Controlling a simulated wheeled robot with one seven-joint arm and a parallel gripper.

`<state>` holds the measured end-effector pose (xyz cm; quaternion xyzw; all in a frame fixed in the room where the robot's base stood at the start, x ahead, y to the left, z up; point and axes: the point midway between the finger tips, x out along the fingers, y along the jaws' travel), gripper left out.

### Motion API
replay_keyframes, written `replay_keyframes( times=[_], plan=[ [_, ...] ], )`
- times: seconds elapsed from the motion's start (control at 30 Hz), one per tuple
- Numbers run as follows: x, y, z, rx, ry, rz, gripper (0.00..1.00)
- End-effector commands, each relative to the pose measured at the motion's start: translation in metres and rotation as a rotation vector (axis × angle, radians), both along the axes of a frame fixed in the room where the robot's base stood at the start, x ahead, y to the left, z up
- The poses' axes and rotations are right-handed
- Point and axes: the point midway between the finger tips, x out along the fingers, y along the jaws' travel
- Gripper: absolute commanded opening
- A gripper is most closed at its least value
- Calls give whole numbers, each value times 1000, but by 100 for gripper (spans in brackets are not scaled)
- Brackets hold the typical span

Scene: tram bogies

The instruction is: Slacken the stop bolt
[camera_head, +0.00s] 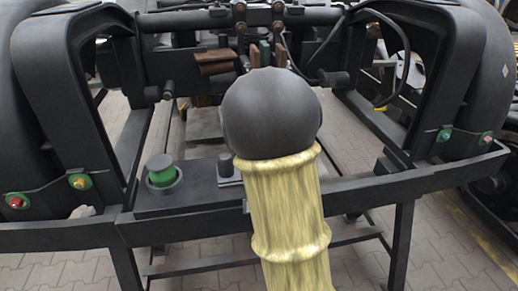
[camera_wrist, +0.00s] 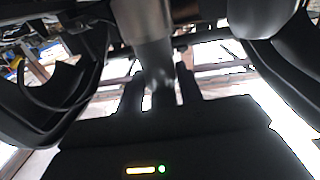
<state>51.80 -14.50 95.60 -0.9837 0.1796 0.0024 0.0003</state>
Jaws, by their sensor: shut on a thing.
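In the wrist view my gripper (camera_wrist: 158,88) has its two dark fingers on either side of a grey metal shaft (camera_wrist: 155,58) and is shut on it. The shaft widens above into a thicker grey cylinder cut by the top edge. I cannot tell whether this is the stop bolt or a tool. In the head view my arm, with its dark round joint and yellow sleeve, covers the middle, and my gripper is hidden behind it. No stop bolt can be made out for certain there.
The black bogie frame (camera_head: 75,237) spans the head view, with wheels at both sides. Brown blocks (camera_head: 215,62) and short pegs sit behind. Paving shows below.

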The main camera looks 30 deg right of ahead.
Motion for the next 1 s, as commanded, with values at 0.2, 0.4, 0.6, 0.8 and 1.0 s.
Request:
replay_keyframes(
  times=[0.2, 0.4, 0.6, 0.8, 1.0],
  plan=[
    [0, -2, 1, 0, -4, 4, 0],
    [0, -3, 0, 0, -5, 66, 0],
    [0, -3, 0, -1, -7, 144, 0],
    [-1, -3, 1, -1, -4, 192, 0],
    [-1, -4, 1, 0, -3, 191, 0]
  ],
)
